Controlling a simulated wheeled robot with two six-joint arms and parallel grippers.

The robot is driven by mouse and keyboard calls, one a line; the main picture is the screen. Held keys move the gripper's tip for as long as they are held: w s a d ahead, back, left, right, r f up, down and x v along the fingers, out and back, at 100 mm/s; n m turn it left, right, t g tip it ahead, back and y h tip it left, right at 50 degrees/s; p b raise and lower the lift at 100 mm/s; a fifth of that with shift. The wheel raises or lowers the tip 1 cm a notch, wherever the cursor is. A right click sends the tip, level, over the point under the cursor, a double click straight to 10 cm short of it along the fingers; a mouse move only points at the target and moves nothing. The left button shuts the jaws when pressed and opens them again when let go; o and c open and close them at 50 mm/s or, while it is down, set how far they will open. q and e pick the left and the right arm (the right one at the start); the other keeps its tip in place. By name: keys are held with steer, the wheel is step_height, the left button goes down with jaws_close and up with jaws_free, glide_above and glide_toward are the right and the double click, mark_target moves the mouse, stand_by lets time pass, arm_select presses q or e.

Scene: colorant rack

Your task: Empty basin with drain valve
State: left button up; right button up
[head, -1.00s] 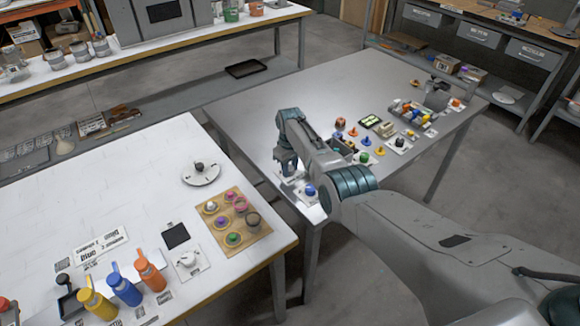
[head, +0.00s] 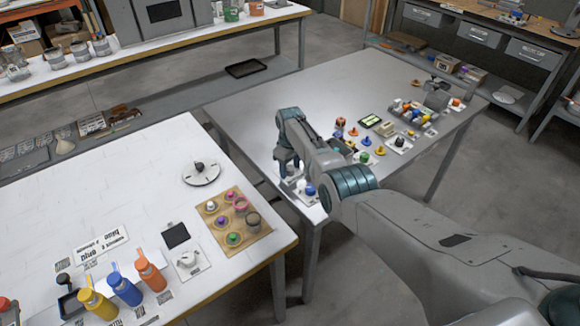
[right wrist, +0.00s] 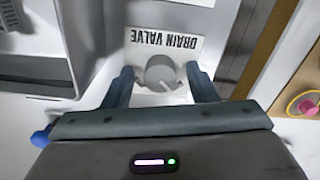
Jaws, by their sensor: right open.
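The grey round drain valve knob (right wrist: 160,72) is in the right wrist view, with a pale pointer mark on its face. A white label reading "DRAIN VALVE" (right wrist: 165,42) lies beside it, upside down in the picture. My right gripper (right wrist: 162,84) is open, with one dark finger on each side of the knob; I cannot tell whether either finger touches it. In the head view my right gripper (head: 288,166) is low at the near left corner of the grey table (head: 265,100), where the arm hides the valve. I cannot make out the basin clearly. My left gripper is not in view.
A blue ball-like piece (head: 310,190) is close beside my right gripper. Several coloured pieces stand along the grey table's right side. The white table (head: 110,180) at left holds a wooden board (head: 258,233) with coloured knobs and several bottles. A gap separates the tables.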

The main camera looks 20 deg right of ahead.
mark_target(290, 168)
step_height(290, 168, up, 11)
stand_by(0.6)
steer(key=shift+f, duration=0.1)
